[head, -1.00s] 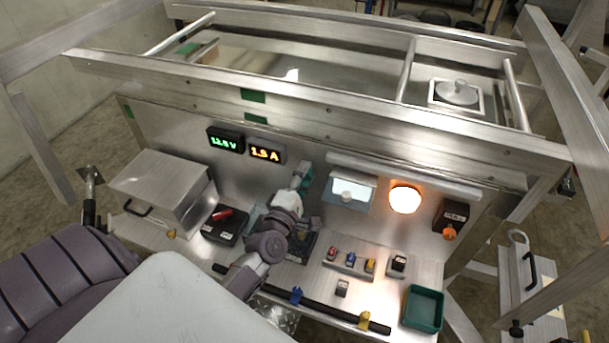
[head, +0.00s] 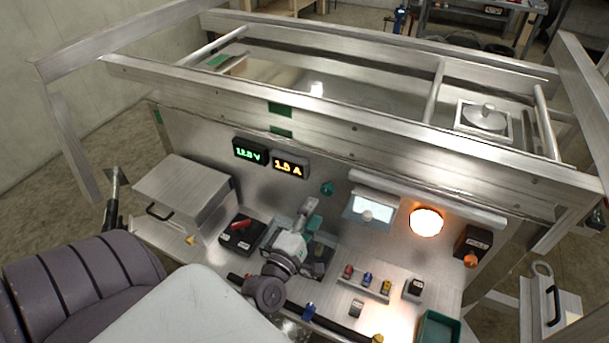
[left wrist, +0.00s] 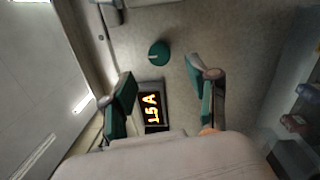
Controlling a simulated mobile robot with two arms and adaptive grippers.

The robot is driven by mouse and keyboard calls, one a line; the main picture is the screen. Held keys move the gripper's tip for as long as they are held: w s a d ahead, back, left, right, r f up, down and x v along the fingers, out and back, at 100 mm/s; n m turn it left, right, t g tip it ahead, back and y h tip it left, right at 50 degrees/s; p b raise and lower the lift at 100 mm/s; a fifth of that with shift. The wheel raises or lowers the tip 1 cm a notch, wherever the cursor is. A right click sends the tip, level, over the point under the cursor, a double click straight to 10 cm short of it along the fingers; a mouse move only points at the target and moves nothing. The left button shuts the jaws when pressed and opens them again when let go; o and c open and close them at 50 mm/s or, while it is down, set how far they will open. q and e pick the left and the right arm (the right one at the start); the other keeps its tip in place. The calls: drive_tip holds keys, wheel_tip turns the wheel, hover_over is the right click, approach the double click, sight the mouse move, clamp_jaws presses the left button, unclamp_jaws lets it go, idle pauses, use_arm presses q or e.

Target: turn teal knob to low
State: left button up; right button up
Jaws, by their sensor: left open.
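The teal knob (head: 327,188) sits on the upright metal panel, right of the amber display (head: 290,166). It also shows in the left wrist view (left wrist: 159,54) as a round teal cap; its setting cannot be read. My left gripper (head: 309,208) is below and in front of the knob in the head view, apart from it. In the left wrist view its two teal-padded fingers (left wrist: 160,72) are spread wide, with the knob beyond and roughly between their tips. Nothing is held. My right gripper is not in view.
A green display (head: 250,151) is left of the amber one. A lit gauge (head: 367,209) and a glowing orange lamp (head: 426,222) are to the right. A black box with a red lever (head: 241,234) and a row of small coloured switches (head: 367,281) stand on the shelf.

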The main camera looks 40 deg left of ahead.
use_arm(q)
drive_tip(key=shift+v, duration=2.2)
